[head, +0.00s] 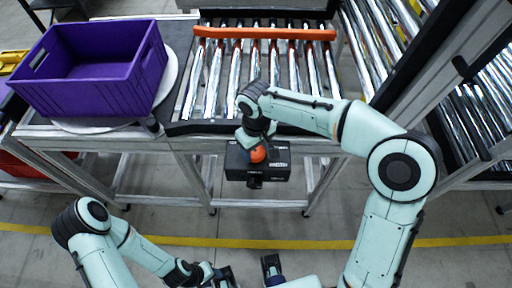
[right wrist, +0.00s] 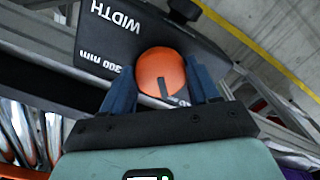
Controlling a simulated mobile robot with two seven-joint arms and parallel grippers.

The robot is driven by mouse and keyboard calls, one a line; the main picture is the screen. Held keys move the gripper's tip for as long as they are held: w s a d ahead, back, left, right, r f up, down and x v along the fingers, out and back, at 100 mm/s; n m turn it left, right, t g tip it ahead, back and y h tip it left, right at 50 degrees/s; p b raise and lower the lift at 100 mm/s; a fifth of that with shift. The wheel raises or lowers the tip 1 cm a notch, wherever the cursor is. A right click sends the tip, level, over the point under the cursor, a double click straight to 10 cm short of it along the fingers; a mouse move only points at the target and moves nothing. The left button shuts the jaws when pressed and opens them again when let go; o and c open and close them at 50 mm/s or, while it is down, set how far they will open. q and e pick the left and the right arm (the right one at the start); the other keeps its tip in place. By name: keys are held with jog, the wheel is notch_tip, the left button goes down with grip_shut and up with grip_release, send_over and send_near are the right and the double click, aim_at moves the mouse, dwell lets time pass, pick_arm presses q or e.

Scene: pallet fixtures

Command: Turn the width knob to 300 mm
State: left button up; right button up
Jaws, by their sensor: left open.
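The width knob (right wrist: 160,70) is a round orange dial with a dark mark near its lower edge in the right wrist view. It sits on a dark panel (right wrist: 92,38) with upside-down "WIDTH" and "300 mm" lettering; the 300 mm print is left of the knob. In the head view the knob (head: 258,155) shows on the dark box (head: 270,170) under the conveyor edge. My right gripper (right wrist: 160,72) has its blue fingers on either side of the knob, seemingly closed against it. My left gripper (head: 247,274) is open and empty at the bottom, well away from the panel.
A purple crate (head: 95,95) stands on a round plate at the left. A roller conveyor (head: 235,80) with an orange bar (head: 262,33) lies behind the box. More rollers (head: 390,40) run at the right. The floor in front, with a yellow line (head: 270,243), is open.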

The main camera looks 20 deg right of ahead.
jog(key=shift+m, duration=0.4)
jog(key=m, duration=0.3)
jog(key=shift+m+b, duration=0.3)
jog(key=shift+m, duration=0.1)
jog(key=m, duration=0.5)
jog(key=shift+a, duration=0.15)
jog(key=m, duration=0.5)
jog(key=shift+m, duration=0.4)
jog(key=shift+w+m, duration=0.1)
jog(key=shift+m, duration=2.2)
jog(key=o, duration=1.1)
